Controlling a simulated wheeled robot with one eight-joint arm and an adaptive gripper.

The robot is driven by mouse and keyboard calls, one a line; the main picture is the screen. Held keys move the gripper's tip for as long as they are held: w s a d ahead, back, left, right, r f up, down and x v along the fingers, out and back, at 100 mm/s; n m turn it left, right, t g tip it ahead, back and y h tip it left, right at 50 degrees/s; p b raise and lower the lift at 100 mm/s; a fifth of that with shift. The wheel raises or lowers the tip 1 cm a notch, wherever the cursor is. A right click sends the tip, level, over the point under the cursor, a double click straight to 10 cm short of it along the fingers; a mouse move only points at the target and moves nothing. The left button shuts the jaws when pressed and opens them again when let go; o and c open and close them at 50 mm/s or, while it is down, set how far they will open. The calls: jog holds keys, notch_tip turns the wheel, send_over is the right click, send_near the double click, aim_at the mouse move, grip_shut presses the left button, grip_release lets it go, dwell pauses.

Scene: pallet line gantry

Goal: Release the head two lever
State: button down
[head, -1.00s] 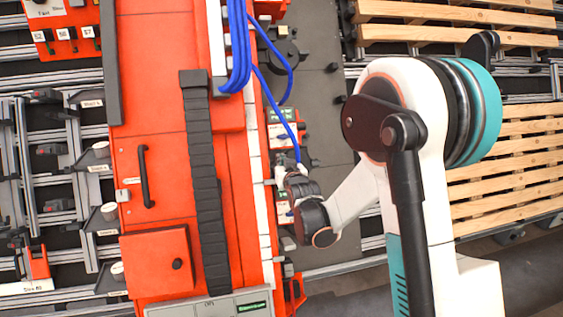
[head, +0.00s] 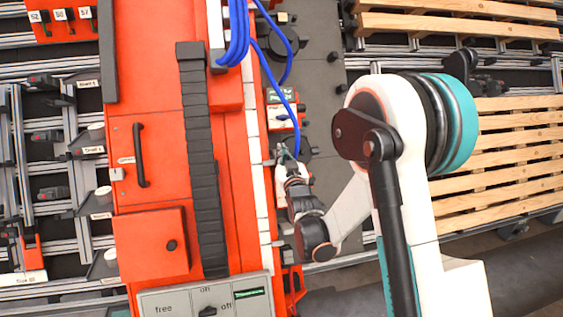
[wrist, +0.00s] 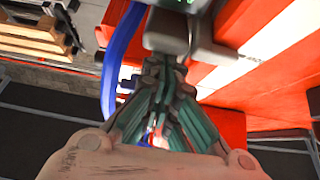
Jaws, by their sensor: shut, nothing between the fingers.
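My gripper (head: 284,152) is at the right side of the red gantry beam, just below a head unit (head: 281,108) with a green display and white label. In the wrist view its teal fingers (wrist: 168,68) are closed together with nothing between them. Their tips are near the underside of a grey block (wrist: 178,38) with a green-lit face. I cannot tell whether they touch it. I cannot make out the head two lever clearly in either view; my gripper and wrist cover part of that area.
Blue hoses (head: 291,108) hang down beside the gripper and also show in the wrist view (wrist: 120,55). A grey switch panel (head: 205,300) is at the bottom of the red cabinet (head: 155,90). Wooden pallets (head: 510,150) lie on the right. Tool racks (head: 50,150) stand on the left.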

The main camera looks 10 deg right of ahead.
jog(key=shift+s+f+t+b, duration=0.15)
jog(key=shift+s+f+b, duration=0.1)
jog(key=shift+f+b, duration=0.4)
jog(key=shift+s+f+t+b, duration=0.2)
jog(key=shift+s+f+b, duration=0.1)
jog(key=shift+f+b, duration=0.25)
jog(key=shift+s+f+t+b, duration=0.15)
jog(key=shift+s+f+b, duration=0.1)
jog(key=shift+f+b, duration=0.4)
notch_tip(320, 180, up, 6)
jog(key=p, duration=0.3)
jog(key=f+v, duration=0.2)
jog(key=v, duration=0.8)
jog(key=shift+f+p, duration=0.2)
jog(key=shift+p, duration=0.1)
